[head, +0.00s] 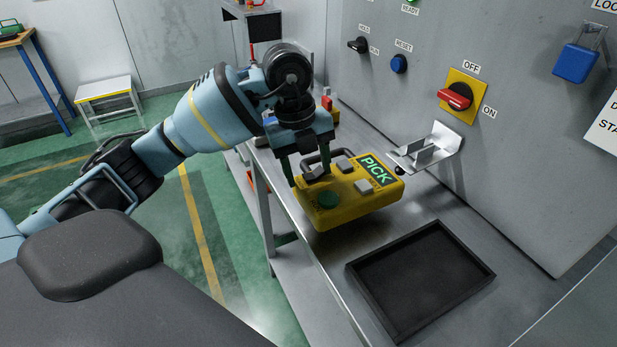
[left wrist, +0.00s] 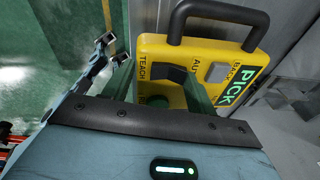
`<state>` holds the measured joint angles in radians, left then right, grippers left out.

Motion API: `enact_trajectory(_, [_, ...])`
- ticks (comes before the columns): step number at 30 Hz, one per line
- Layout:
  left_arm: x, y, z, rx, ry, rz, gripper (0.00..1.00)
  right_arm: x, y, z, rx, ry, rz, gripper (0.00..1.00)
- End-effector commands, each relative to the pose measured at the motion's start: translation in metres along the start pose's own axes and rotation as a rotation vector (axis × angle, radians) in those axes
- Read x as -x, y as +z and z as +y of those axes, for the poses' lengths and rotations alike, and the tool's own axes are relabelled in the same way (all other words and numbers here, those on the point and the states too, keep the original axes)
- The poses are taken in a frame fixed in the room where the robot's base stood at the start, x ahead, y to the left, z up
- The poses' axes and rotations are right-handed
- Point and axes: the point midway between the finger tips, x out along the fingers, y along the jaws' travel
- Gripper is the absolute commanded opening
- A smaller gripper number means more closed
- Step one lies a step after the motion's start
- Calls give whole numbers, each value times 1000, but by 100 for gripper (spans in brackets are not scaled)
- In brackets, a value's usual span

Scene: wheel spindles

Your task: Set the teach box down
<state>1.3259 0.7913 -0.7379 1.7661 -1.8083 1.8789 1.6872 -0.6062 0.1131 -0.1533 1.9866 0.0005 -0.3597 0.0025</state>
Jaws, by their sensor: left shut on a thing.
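My right gripper is not in view.
An empty metal bracket (head: 430,150) juts from the grey panel behind the box. The panel carries a red rotary switch (head: 455,97), a blue button (head: 398,64) and a blue padlock (head: 577,62). The bench is bare between box and tray.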

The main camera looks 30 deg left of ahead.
Motion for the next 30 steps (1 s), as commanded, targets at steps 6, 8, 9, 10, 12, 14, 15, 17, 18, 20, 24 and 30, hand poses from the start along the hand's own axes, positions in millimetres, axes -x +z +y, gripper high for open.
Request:
enact_trajectory(6, [2,4,-4,0,-7,-2,0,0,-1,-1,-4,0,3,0])
enact_trajectory(8, [2,8,-6,1,-7,-1,0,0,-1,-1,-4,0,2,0])
enact_trajectory(9, [-4,8,-4,-1,-4,0,0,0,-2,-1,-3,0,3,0])
enact_trajectory(10, [-8,8,-4,-1,-3,0,0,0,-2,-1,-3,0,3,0])
enact_trajectory(12, [-18,9,-2,0,-4,0,0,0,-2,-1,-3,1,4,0])
enact_trajectory(14, [-26,10,-1,0,-4,-1,0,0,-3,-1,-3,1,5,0])
enact_trajectory(15, [-29,10,-1,0,-6,-1,0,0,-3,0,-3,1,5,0])
enact_trajectory(17, [-32,10,0,-1,-7,-2,0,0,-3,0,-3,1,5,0])
enact_trajectory(18, [-32,11,0,-1,-8,-2,0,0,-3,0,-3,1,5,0])
enact_trajectory(20, [-32,11,0,-1,-8,-3,0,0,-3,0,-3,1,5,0])
enact_trajectory(24, [-32,11,0,-1,-8,-3,0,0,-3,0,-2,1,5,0])
enact_trajectory(30, [-37,11,1,0,-1,-2,61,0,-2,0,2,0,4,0])
